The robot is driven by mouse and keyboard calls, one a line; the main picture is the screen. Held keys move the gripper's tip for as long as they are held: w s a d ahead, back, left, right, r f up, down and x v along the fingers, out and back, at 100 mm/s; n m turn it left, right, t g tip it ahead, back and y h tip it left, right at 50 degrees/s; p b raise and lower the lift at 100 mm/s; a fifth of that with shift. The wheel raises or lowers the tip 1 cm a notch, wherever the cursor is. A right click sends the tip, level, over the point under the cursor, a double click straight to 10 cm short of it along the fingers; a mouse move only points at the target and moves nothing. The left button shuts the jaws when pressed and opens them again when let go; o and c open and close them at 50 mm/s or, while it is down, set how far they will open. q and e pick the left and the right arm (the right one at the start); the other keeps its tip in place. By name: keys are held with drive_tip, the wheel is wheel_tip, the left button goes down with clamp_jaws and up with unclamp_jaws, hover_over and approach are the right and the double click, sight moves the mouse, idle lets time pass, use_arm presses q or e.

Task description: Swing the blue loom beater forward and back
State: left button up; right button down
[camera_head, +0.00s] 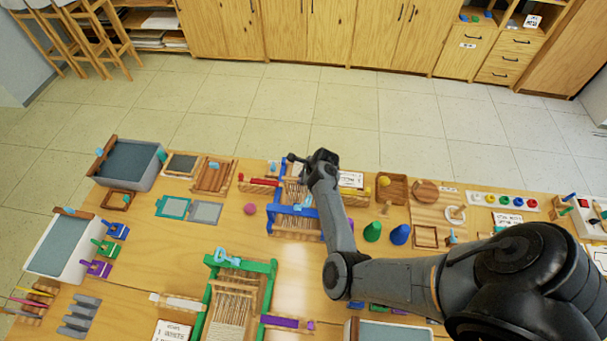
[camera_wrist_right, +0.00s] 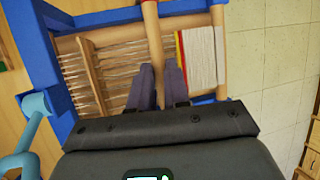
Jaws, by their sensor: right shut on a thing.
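The blue loom (camera_head: 270,211) stands at the far middle of the table. It has a blue frame, pale warp threads and a wooden bar across it. In the right wrist view the blue frame (camera_wrist_right: 38,45) runs along the left and top. My right gripper (camera_wrist_right: 159,78) reaches over the loom, with its two dark fingers either side of the wooden beater bar (camera_wrist_right: 151,28), shut on it. In the head view my right gripper (camera_head: 300,160) is at the loom's far end, and my arm hides part of the loom. My left gripper is not in view.
A green loom (camera_head: 268,281) stands nearer on the table. A grey tub (camera_head: 130,165) stands at far left. Open floor lies beyond the table.

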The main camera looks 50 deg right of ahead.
drive_tip(key=shift+s+a+f, duration=0.2)
drive_tip(key=shift+f, duration=0.15)
drive_tip(key=c, duration=1.3)
unclamp_jaws()
drive_tip(key=shift+a, duration=0.1)
drive_tip(key=shift+o, duration=1)
drive_tip(key=shift+a, duration=0.1)
drive_tip(key=p+v, duration=0.1)
drive_tip(key=v, duration=1)
drive_tip(key=shift+w+d, duration=0.15)
drive_tip(key=shift+d, duration=0.05)
